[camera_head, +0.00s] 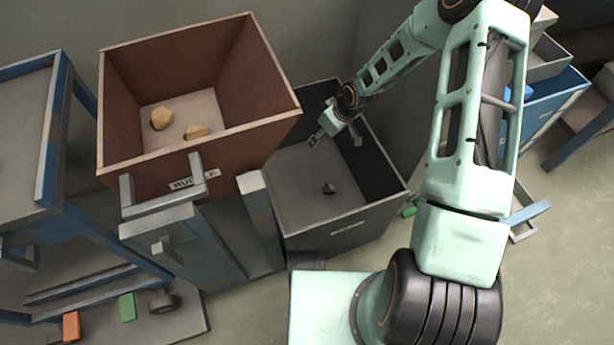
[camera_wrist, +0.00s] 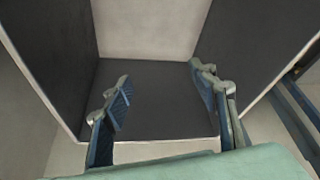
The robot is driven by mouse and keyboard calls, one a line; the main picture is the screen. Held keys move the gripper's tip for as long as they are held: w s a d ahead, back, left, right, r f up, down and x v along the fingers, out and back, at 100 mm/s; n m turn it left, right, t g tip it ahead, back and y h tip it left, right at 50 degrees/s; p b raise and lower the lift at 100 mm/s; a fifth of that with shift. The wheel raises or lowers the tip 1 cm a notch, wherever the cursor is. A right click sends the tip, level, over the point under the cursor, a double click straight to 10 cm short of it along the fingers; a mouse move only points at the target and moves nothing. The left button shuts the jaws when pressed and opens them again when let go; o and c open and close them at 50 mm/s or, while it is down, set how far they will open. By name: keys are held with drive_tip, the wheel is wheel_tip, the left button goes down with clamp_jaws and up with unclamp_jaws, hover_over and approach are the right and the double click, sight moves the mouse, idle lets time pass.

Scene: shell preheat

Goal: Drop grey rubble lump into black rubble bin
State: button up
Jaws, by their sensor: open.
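The black rubble bin (camera_head: 345,236) is an open-topped box with dark walls and a greyer floor, in the middle of the head view. A small dark grey rubble lump (camera_head: 330,188) appears to lie on its floor, apart from the walls. My gripper (camera_head: 336,140) is over the bin's far part, with its fingers spread and nothing between them. The lump is not visible in the wrist view.
A taller brown bin (camera_head: 195,178) with two tan lumps (camera_head: 162,118) stands directly left of the black bin. A blue-framed bench (camera_head: 30,130) is at far left. Below it lie an orange block (camera_head: 71,326) and a green block (camera_head: 127,307). A blue-sided bin (camera_head: 555,95) stands right.

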drive_tip(key=v, duration=1.1)
